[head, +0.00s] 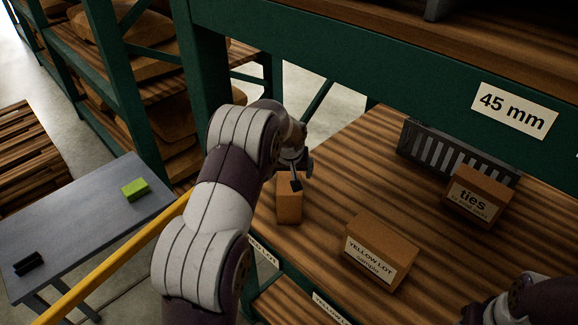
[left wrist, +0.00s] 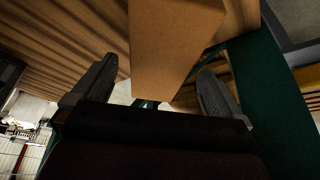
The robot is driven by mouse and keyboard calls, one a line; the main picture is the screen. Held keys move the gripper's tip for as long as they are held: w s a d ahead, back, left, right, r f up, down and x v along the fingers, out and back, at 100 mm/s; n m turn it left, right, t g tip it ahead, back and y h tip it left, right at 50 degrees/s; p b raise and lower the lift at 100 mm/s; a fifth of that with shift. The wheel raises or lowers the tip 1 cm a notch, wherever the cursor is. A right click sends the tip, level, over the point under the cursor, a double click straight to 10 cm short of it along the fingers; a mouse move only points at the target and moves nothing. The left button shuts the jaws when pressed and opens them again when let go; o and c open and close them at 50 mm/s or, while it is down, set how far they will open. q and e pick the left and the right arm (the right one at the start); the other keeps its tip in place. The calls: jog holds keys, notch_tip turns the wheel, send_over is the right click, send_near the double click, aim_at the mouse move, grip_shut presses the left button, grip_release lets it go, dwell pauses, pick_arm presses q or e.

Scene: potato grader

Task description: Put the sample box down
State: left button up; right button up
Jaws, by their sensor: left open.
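My left gripper (head: 297,172) is open at the top of a small brown cardboard box (head: 289,207), which stands at the left edge of the wooden shelf. No label shows on this box. In the left wrist view the open fingers (left wrist: 152,95) are on either side of the box (left wrist: 175,50); I cannot tell whether they touch it. Another cardboard box (head: 382,252), labelled "YELLOW LOT sample", sits on the shelf to the right, apart from the gripper. Part of my right arm shows at the lower right; its gripper (head: 472,312) is mostly cut off.
A "ties" box (head: 478,197) and a grey slotted rack (head: 455,153) stand at the back right of the shelf (head: 345,170). A green beam with a "45 mm" sign (head: 514,109) runs above. At left are a grey table (head: 90,222) with a green block (head: 135,189) and a yellow rail (head: 115,259).

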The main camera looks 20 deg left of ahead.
pick_arm(q)
jog(key=v, duration=0.2)
jog(key=b+v, duration=0.1)
jog(key=v, duration=0.4)
jog(key=shift+s+d+r, duration=0.1)
jog(key=shift+s+d, duration=0.25)
jog(key=shift+s, duration=0.15)
jog(key=s+d+f+m+g+h, duration=0.1)
jog(key=s+d, duration=0.4)
jog(key=s, duration=0.7)
jog(key=s+d+f+m+g+h, duration=0.1)
jog(key=s+d+f+m, duration=0.2)
jog(key=s, duration=1)
jog(key=shift+d+m+g, duration=0.3)
jog(key=shift+d+m, duration=0.4)
jog(key=shift+d, duration=0.5)
